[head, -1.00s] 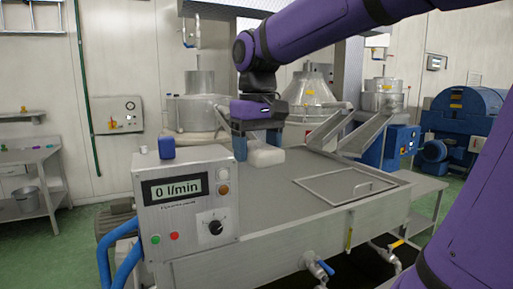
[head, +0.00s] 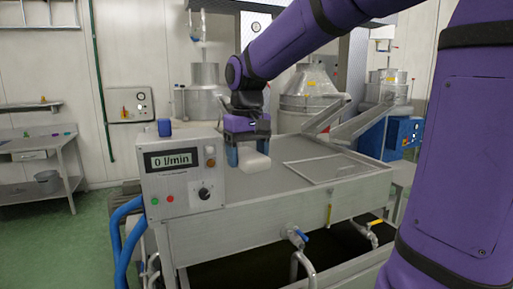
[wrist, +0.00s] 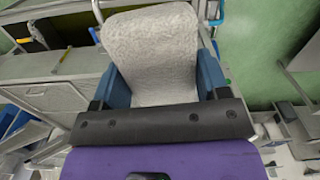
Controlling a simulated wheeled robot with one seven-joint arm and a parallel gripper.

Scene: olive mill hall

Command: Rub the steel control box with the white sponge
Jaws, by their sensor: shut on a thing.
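The steel control box (head: 183,178) stands at the left end of the steel tank, with a lit display reading "0 l/min", coloured buttons and a black dial on its front. My gripper (head: 247,155) is to the right of the box and above the tank top, apart from the box. It is shut on the white sponge (head: 254,163), which hangs below the blue fingers. In the wrist view the sponge (wrist: 155,58) sits between the two blue fingers and blocks much of the view beyond.
A dark blue container (head: 164,128) stands on or behind the box's top. The tank (head: 290,172) has a flat lid panel with a handle. Valves with blue and yellow handles stick out below its front. Blue hoses (head: 124,235) run down left of the box. A side table (head: 40,160) stands far left.

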